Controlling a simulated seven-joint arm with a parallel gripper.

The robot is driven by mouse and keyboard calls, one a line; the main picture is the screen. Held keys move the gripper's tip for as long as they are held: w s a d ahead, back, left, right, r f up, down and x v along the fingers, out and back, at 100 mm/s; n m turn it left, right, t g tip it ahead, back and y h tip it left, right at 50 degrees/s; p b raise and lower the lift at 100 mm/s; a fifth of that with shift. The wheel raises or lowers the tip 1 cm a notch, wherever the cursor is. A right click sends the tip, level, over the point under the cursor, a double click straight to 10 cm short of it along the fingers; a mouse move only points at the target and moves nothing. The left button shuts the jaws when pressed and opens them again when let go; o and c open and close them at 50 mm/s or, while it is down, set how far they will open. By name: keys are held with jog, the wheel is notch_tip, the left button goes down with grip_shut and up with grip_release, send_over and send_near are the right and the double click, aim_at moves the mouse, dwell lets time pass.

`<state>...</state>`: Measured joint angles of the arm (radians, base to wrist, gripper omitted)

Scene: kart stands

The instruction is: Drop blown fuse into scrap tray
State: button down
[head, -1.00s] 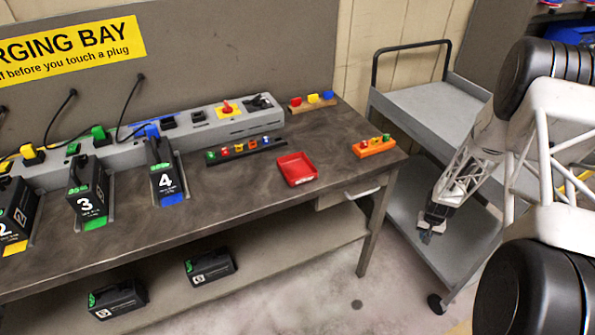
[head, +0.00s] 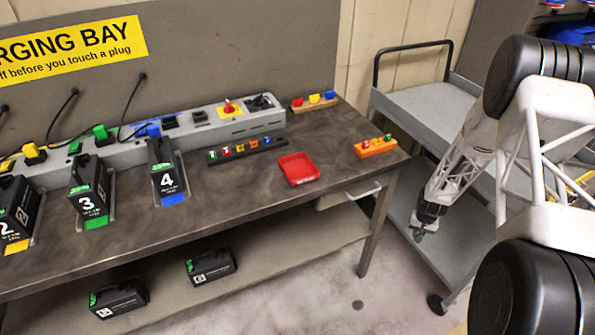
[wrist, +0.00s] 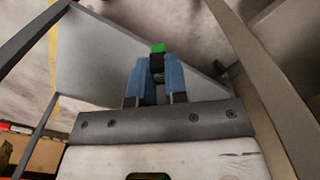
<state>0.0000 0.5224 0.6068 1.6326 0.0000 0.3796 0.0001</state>
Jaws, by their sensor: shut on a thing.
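The red scrap tray (head: 299,181) sits on the workbench near its right front part and looks empty. My gripper (head: 419,237) hangs low to the right of the bench, over the lower part of the grey cart, well apart from the tray. In the wrist view my gripper (wrist: 156,78) has its blue fingers shut on a small dark piece with a green end (wrist: 158,48), which looks like a fuse. Whether it is blown cannot be seen. In the head view the held piece is too small to make out.
A black rail of coloured fuses (head: 245,150) lies behind the tray. An orange block with small coloured pieces (head: 376,148) is to its right. The grey cart (head: 430,110) stands right of the bench. Numbered battery packs (head: 165,170) line the charging strip.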

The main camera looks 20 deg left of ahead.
jog(key=w+a+r+m, duration=0.1)
jog(key=w+a+r, duration=0.3)
jog(key=r, duration=0.7)
jog(key=w+a+r+m, duration=0.1)
jog(key=w+r, duration=0.5)
jog(key=r, duration=0.5)
jog(key=w+a+r+m, duration=0.1)
jog(key=w+a+r, duration=0.3)
jog(key=r, duration=0.6)
jog(key=a+r+m, duration=0.2)
jog(key=a+r, duration=0.2)
jog(key=r, duration=0.4)
jog(key=s+a, duration=0.3)
jog(key=a, duration=0.2)
jog(key=s+a+n, duration=0.1)
jog(key=s+a, duration=0.2)
jog(key=a, duration=0.2)
jog(key=s+a+n, duration=0.1)
jog(key=s+a, duration=0.2)
jog(key=a, duration=0.2)
jog(key=shift+s+r, duration=0.2)
jog(key=shift+s, duration=0.1)
jog(key=s+a+n, duration=0.3)
jog(key=s+a, duration=1.1)
jog(key=s, duration=0.3)
jog(key=shift+a, duration=0.4)
jog(key=shift+s, duration=0.1)
send_over(304, 173)
jog(key=shift+f, duration=2.95)
